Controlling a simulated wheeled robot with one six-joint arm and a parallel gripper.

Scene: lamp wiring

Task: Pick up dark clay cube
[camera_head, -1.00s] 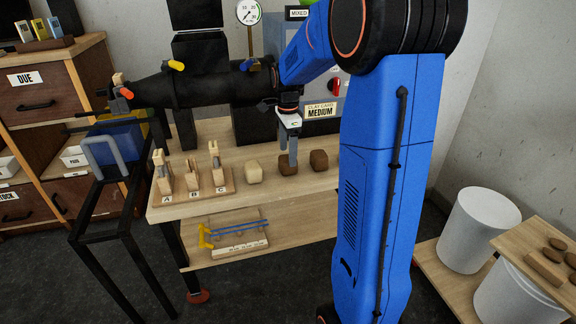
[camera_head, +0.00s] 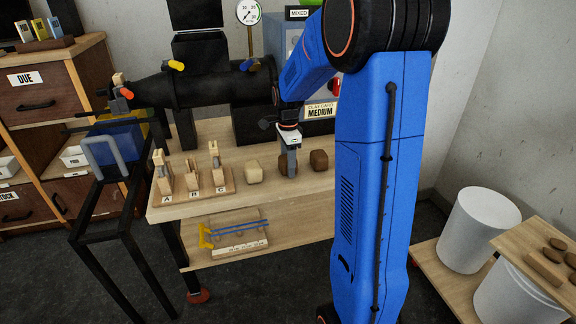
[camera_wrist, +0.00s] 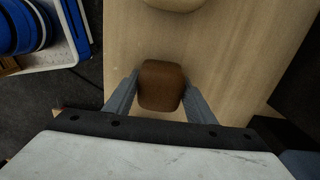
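Three clay cubes stand in a row on the wooden table: a pale one (camera_head: 253,171), a middle brown one (camera_head: 283,163) and a right dark brown one (camera_head: 319,161). My gripper (camera_head: 291,172) is down at the middle cube and partly covers it in the head view. In the wrist view, the brown cube (camera_wrist: 161,86) sits between the two fingers of my gripper (camera_wrist: 162,85), one on each side. The fingers are apart, with little or no gap at the tips; contact is not clear. The pale cube (camera_wrist: 175,3) shows at the top edge of the wrist view.
Wooden holders marked A, B and C (camera_head: 192,190) stand left of the cubes. A blue bin (camera_head: 118,150) is at left. White buckets (camera_head: 478,228) stand at right.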

